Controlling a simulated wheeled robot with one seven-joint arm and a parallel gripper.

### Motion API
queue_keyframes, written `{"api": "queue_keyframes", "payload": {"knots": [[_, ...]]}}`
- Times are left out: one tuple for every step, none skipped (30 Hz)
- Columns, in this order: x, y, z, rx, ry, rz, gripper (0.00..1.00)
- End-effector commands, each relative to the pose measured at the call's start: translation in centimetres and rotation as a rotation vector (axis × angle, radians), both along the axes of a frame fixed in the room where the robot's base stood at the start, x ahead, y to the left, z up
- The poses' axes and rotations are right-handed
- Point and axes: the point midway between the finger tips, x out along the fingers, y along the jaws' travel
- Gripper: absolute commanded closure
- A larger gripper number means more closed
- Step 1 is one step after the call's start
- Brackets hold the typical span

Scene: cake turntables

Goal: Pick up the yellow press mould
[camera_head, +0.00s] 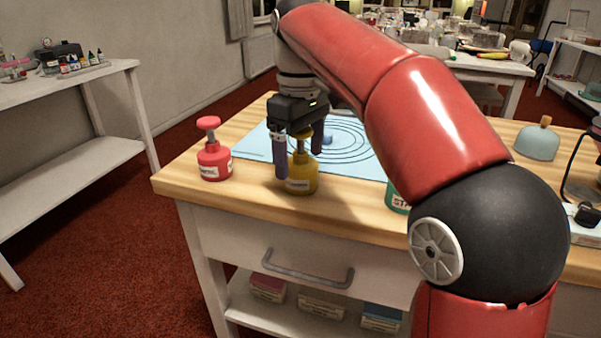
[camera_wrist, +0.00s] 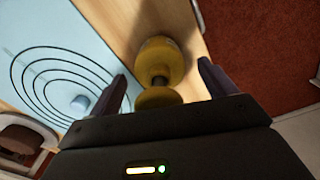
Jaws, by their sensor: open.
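The yellow press mould (camera_head: 302,173) stands upright on the wooden table near its front edge, with a label on its front. My gripper (camera_head: 300,165) is above it, pointing down, with its fingers on either side of the mould's upper part. In the wrist view the yellow press mould (camera_wrist: 160,62) lies between the two open fingers of my gripper (camera_wrist: 163,88). Gaps show between the mould and both fingers there. The top of the mould is partly hidden by my gripper in the head view.
A red press mould (camera_head: 214,160) stands to the left. A green one (camera_head: 397,199) is partly hidden behind my arm on the right. A blue mat (camera_head: 254,144) with rings lies behind the yellow mould. A domed object (camera_head: 537,143) sits at the right.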

Motion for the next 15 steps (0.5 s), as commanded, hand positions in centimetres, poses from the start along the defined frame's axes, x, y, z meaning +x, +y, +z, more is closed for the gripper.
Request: {"api": "queue_keyframes", "payload": {"knots": [[0.01, -0.01, 0.04, 0.001, -0.001, 0.000, 0.17], [0.01, -0.01, 0.06, 0.001, -0.001, 0.000, 0.17], [0.01, -0.01, 0.07, 0.001, -0.001, 0.000, 0.17], [0.01, -0.01, 0.07, 0.000, 0.000, 0.000, 0.17], [0.02, -0.01, 0.07, 0.001, -0.001, 0.000, 0.18], [0.02, -0.01, 0.07, 0.000, 0.000, 0.000, 0.23], [0.02, 0.00, 0.08, 0.000, 0.000, 0.000, 0.27], [0.02, -0.01, 0.08, 0.000, 0.000, 0.000, 0.31], [0.02, -0.01, 0.08, 0.000, 0.000, 0.000, 0.36], [0.02, 0.00, 0.08, 0.000, 0.000, 0.000, 0.40], [0.02, 0.00, 0.08, 0.000, 0.000, 0.000, 0.44], [0.02, 0.00, 0.08, 0.000, 0.000, 0.000, 0.50], [0.02, 0.00, 0.08, 0.000, 0.000, 0.000, 0.53], [0.02, 0.00, 0.08, 0.000, 0.000, 0.000, 0.57], [0.02, 0.00, 0.08, 0.000, 0.000, 0.000, 0.63]]}}
